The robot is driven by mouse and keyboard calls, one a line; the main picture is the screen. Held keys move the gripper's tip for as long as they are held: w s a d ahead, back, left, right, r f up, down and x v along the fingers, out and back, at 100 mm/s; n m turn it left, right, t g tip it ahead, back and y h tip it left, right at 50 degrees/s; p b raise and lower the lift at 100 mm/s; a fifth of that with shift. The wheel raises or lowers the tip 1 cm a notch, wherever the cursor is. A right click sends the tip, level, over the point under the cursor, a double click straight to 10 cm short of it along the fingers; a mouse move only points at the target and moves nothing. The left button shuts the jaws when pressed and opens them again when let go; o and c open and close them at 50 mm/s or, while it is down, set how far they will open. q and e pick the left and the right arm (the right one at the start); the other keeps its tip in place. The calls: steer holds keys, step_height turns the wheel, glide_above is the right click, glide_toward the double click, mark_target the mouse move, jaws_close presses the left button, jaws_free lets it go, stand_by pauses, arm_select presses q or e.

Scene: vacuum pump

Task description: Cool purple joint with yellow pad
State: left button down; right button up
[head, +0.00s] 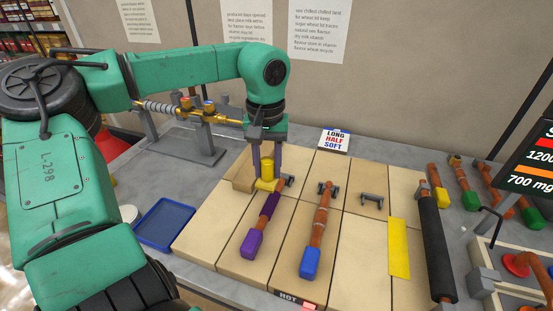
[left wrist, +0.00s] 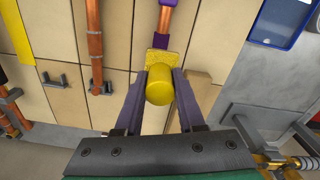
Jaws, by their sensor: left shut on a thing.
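My left gripper (head: 267,165) is shut on a yellow cylinder handle (head: 267,170) with a flat yellow pad (head: 266,185) at its foot. The handle (left wrist: 160,84) and pad (left wrist: 163,56) also show between the fingers in the left wrist view. The pad is at the far end of the copper pipe with a purple band (head: 271,205) and a purple cap (head: 251,244). The pad appears over or against the pipe's end beside the band; whether it touches cannot be told. The pipe lies on pale tiles. My right gripper is not in view.
A copper pipe with a blue cap (head: 310,262) lies to the right. Beyond it are a grey bracket (head: 372,201), a yellow strip (head: 399,248) and a black-sleeved pipe (head: 436,248). A blue tray (head: 165,224) is at left. A small sign (head: 334,140) stands behind.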

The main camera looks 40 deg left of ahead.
mark_target(271, 181)
arm_select(q)
step_height(271, 181, down, 2)
steer(key=shift+s+f+b, duration=0.1)
steer(key=shift+b, duration=0.6)
steer(key=f+b, duration=0.1)
steer(key=w+f+b, duration=0.1)
steer(key=f, duration=0.1)
steer(key=shift+w, duration=0.1)
steer(key=shift+f+b, duration=0.3)
steer(key=shift+b, duration=0.1)
steer(key=shift+s+f, duration=0.3)
steer(key=shift+f, duration=0.05)
steer(key=shift+w, duration=0.15)
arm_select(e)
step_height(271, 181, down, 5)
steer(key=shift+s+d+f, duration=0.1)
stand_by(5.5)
